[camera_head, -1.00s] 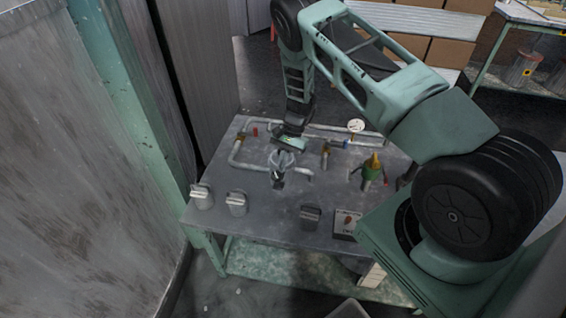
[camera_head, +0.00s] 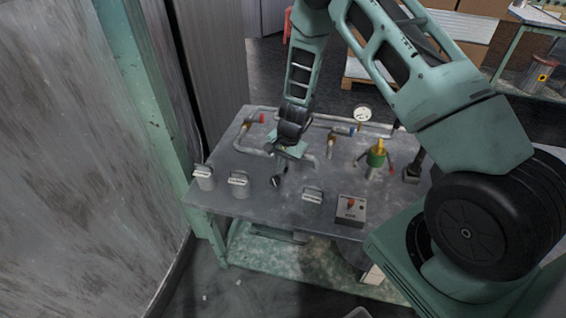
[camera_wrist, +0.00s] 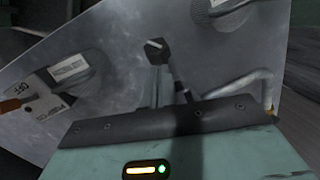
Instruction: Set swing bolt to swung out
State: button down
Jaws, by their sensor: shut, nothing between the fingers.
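The swing bolt (camera_head: 279,181) shows in the head view as a small dark knob on a short stem, at the middle of the grey table. In the wrist view the dark knob (camera_wrist: 156,49) stands just beyond the gripper's edge, with a dark rod (camera_wrist: 179,82) slanting down right from it. My gripper (camera_head: 285,158) points down just above and behind the bolt. It is shut and empty, and its fingers are mostly hidden behind its own body. I cannot tell whether it touches the bolt. The bolt's base is partly hidden.
Grey pipes (camera_head: 250,150) run along the table's back and left.

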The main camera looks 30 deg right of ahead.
jog(key=shift+s+a+f+b, duration=0.65)
jog(key=shift+s+f+b, duration=0.05)
jog(key=shift+f, duration=0.05)
jog(key=shift+s+a+f, duration=0.1)
